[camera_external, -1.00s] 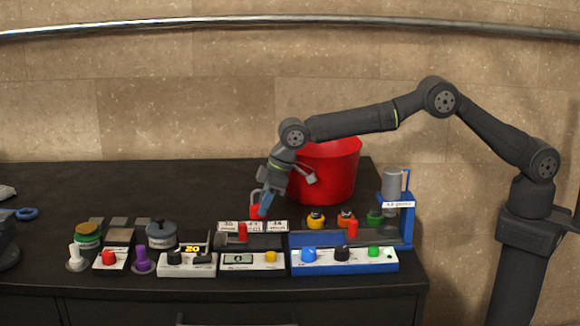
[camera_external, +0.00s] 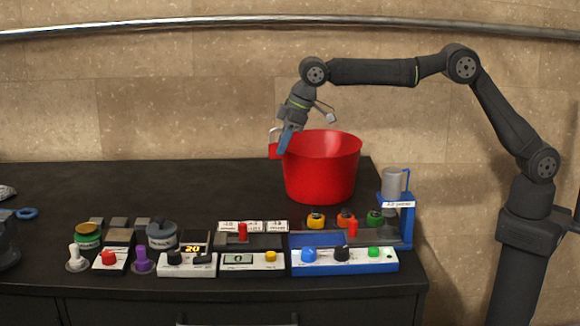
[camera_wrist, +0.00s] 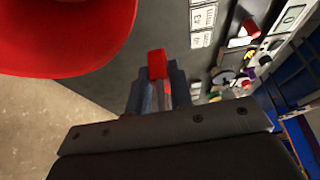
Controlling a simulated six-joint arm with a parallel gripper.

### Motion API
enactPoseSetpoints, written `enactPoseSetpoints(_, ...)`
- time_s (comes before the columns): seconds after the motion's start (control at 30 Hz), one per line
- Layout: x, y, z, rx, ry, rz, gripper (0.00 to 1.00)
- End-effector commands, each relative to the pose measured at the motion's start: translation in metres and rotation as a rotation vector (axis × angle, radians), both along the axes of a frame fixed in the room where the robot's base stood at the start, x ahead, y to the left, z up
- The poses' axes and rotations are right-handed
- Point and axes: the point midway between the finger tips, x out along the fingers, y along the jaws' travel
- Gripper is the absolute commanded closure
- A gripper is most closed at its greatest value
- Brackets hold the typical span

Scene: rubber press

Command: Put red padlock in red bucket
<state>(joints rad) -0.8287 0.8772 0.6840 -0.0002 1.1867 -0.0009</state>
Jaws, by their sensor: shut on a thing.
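The red padlock (camera_external: 274,150) with a grey shackle is held up at bucket-rim height, at the left of the red bucket (camera_external: 322,175). My gripper (camera_external: 284,150) is shut on it, its blue fingers partly covering the lock. In the wrist view the padlock's red end (camera_wrist: 157,63) shows between my fingertips (camera_wrist: 158,82). The bucket (camera_wrist: 60,35) fills the upper left there, apart from the padlock in that picture. The bucket stands upright and open at the back right of the dark table. Its inside bottom is hidden.
In front of the bucket stand a blue press unit (camera_external: 345,260) with knobs and a grey cylinder (camera_external: 392,182). Several control boxes, knobs and small pots line the table's front edge. The table (camera_external: 130,185) left of the bucket is mostly clear.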

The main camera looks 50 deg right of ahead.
Motion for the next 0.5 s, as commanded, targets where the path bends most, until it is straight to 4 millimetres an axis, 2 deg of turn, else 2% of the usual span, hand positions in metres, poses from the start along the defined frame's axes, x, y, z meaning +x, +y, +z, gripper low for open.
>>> enactPoseSetpoints(0.03,-0.002,-0.013,0.008,0.000,-0.001,-0.012,1.00)
enactPoseSetpoints(0.27,-0.015,-0.063,0.030,0.000,0.000,-0.061,1.00)
enactPoseSetpoints(0.5,-0.040,-0.128,0.048,0.001,0.000,-0.120,1.00)
